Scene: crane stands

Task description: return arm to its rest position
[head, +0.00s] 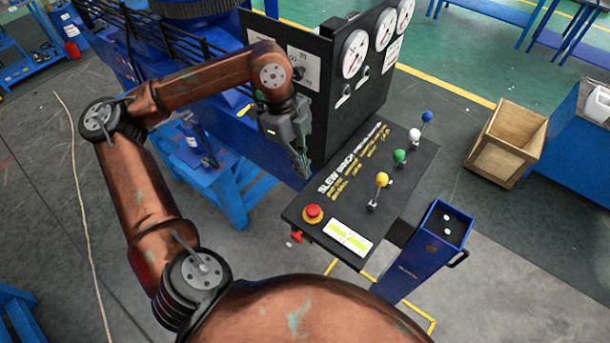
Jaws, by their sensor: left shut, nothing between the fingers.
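My left arm, copper-coloured, comes in from the left and bends over toward the crane console. My left gripper (303,170) points down, shut and empty, just left of the black console top (405,190) and in front of the upright gauge panel (350,100). I cannot tell whether it touches the panel. The console carries levers with yellow (382,179), green (400,156), white (414,134) and blue (427,117) knobs. A red button (313,212) sits at its near left corner. My right gripper is not in view.
A blue bin (425,250) stands right of the console. An open wooden crate (507,145) lies on the floor farther right, near a blue cabinet (587,145). A blue stool-like stand (225,180) is behind my left arm. Floor at left is mostly clear, with a rope (85,200).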

